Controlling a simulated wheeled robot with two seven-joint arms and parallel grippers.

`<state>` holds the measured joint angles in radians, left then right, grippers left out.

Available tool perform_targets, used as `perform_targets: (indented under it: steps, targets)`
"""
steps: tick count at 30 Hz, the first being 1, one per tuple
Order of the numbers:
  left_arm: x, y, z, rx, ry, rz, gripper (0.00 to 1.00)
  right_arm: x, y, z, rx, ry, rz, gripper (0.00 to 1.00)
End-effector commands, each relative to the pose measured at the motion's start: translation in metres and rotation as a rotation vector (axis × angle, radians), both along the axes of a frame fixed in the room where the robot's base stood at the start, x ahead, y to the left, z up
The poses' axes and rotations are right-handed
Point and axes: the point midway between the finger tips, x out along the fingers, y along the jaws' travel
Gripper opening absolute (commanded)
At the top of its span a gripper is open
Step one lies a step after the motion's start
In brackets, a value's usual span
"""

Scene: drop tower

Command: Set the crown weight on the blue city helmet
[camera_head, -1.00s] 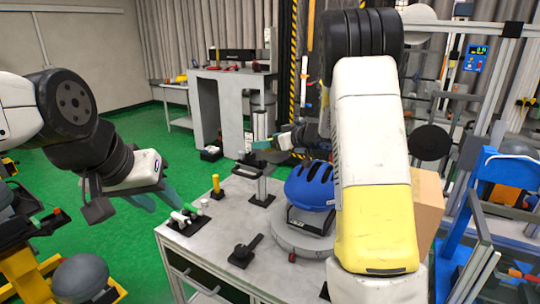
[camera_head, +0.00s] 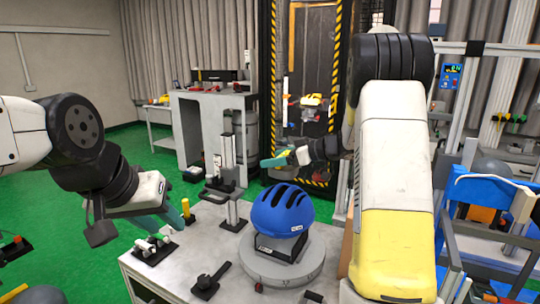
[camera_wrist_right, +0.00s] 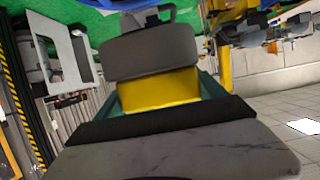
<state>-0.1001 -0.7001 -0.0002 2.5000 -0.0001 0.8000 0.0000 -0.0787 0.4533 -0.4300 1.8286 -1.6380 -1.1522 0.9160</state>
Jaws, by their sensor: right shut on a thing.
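The blue city helmet (camera_head: 282,210) sits on a black support on a round grey platform (camera_head: 280,264) on the table. My right gripper (camera_head: 270,161) is above and behind the helmet in the head view, apart from it. In the right wrist view, the teal fingers of my right gripper (camera_wrist_right: 160,92) are shut on a yellow block with a rounded dark grey part beyond it, apparently the crown weight (camera_wrist_right: 158,90). A blue edge (camera_wrist_right: 130,4) at the top is probably the helmet. My left gripper (camera_head: 165,216) is open and empty beside the table's left side.
A yellow post (camera_head: 186,210), white tubes on a black rack (camera_head: 152,248) and a black lever piece (camera_head: 212,281) stand on the table (camera_head: 185,270). A metal upright (camera_head: 230,150) rises behind. The striped tower (camera_head: 305,60) stands at the back; a blue frame (camera_head: 490,190) is right.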

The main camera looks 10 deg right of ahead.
Motion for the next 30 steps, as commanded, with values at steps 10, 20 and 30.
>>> perform_targets:
  steps: [10,20,30]
  targets:
    - [0.0,0.0,0.0,0.0,0.0,0.0,0.36,0.0,0.001,-0.027,0.003,-0.003,0.0,0.07]
    - [0.0,0.0,0.0,0.0,0.0,0.0,0.36,0.001,0.0,-0.041,0.002,-0.005,0.0,0.07]
    - [0.0,0.0,0.0,0.0,0.0,0.0,0.36,0.0,0.0,-0.042,0.002,-0.005,0.0,0.07]
